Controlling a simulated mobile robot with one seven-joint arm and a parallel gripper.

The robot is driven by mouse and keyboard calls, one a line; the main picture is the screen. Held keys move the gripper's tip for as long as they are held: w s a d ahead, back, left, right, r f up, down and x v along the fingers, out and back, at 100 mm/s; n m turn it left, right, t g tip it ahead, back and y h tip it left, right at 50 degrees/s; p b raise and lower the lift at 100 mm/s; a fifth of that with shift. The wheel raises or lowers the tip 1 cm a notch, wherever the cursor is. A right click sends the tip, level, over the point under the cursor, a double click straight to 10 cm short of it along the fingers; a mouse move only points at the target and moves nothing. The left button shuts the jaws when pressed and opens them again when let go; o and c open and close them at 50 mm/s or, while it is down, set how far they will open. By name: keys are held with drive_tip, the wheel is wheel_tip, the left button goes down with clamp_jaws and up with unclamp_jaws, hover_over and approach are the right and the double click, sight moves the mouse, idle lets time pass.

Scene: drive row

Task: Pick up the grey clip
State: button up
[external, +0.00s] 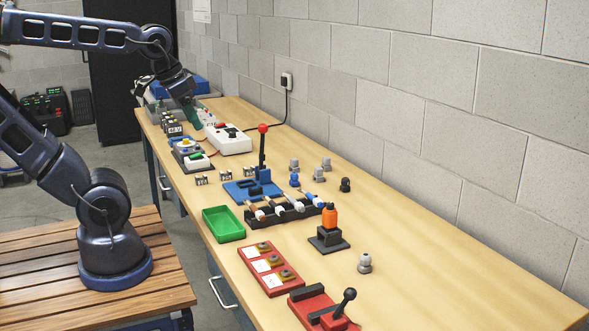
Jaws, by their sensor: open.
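No piece is clear enough here to be called the grey clip for certain. Several small grey pieces with dark parts stand in a row on the bench: one at the left (201,180), one in the middle (226,175) and one at the right (249,171). They are too small to tell if one is the clip. My gripper (188,106) is open at the far end of the bench, pointing down near a green upright piece (191,117). Its fingertips are small and partly hidden, and I cannot tell if they touch anything.
A white box (229,141), a blue base with a red-knobbed lever (263,130), a black rack (290,216), a green tray (223,231) and a red panel (271,278) crowd the bench (440,245).

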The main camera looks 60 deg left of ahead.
drive_tip(key=w+a+r+m+g, duration=0.1)
drive_tip(key=w+r+m, duration=0.2)
drive_tip(key=w, duration=0.5)
drive_tip(key=m+g+h, duration=0.4)
drive_tip(key=m+h, duration=0.1)
drive_tip(key=m, duration=1)
hover_over(319, 168)
drive_tip(key=a, duration=0.3)
wheel_tip(319, 168, down, 28)
drive_tip(key=r, duration=0.1)
drive_tip(key=x, duration=0.5)
drive_tip(key=shift+w+f, duration=0.15)
drive_tip(key=shift+f, duration=0.2)
drive_tip(key=shift+y, duration=0.3)
drive_tip(key=shift+a+x, duration=0.2)
drive_tip(key=shift+x, duration=1.15)
drive_tip(key=shift+a+x, duration=0.15)
drive_tip(key=shift+x, duration=1.2)
drive_tip(key=shift+f, duration=0.1)
drive_tip(key=c, duration=1.1)
